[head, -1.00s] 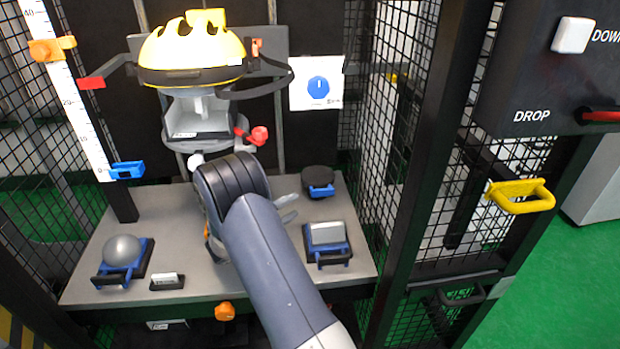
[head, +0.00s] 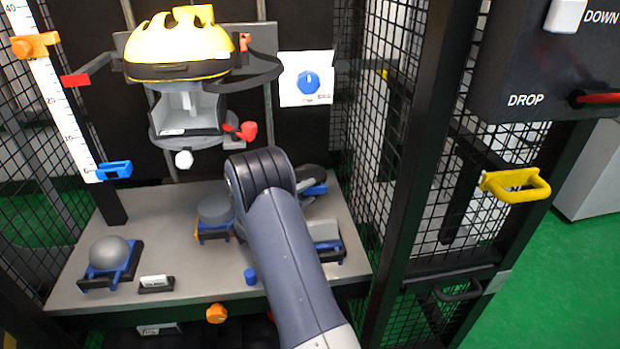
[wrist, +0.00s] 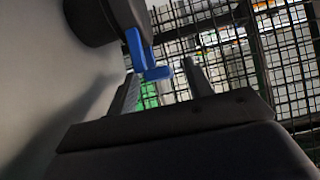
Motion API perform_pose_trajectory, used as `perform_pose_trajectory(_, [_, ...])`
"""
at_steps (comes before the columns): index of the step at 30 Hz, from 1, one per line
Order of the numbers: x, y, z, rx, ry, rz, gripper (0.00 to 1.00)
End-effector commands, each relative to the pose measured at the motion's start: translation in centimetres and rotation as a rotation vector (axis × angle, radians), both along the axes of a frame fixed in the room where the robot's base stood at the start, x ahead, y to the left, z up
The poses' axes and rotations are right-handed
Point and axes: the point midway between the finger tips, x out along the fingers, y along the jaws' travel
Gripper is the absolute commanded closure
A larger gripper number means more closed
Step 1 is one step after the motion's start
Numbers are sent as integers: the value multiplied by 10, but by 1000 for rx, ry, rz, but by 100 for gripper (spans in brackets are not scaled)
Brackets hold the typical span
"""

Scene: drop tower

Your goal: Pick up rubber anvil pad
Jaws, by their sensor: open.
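The rubber anvil pad, a black round disc (head: 312,172) with a blue handle, sits at the back right of the grey table, partly hidden by my arm. In the wrist view the black pad (wrist: 98,20) is at the top left, and its blue handle (wrist: 140,52) points toward my gripper. My gripper (wrist: 163,84) is open, with the end of the handle showing near and between its fingertips. I cannot tell whether they touch. In the head view my arm mostly hides the gripper.
A grey domed anvil (head: 110,256) stands front left, a grey round one (head: 215,209) mid-table, and a grey block (head: 325,236) front right, partly behind my arm. A yellow helmet (head: 178,48) hangs above. Mesh walls and a black post (head: 405,150) bound the right side.

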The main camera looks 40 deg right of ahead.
Motion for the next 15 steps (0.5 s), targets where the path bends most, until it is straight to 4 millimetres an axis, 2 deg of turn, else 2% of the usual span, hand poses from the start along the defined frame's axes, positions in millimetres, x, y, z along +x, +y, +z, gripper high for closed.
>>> perform_pose_trajectory(2, [0, 0, 0, 0, 0, 0, 56])
perform_pose_trajectory(15, [0, 0, 0, 0, 0, 0, 92])
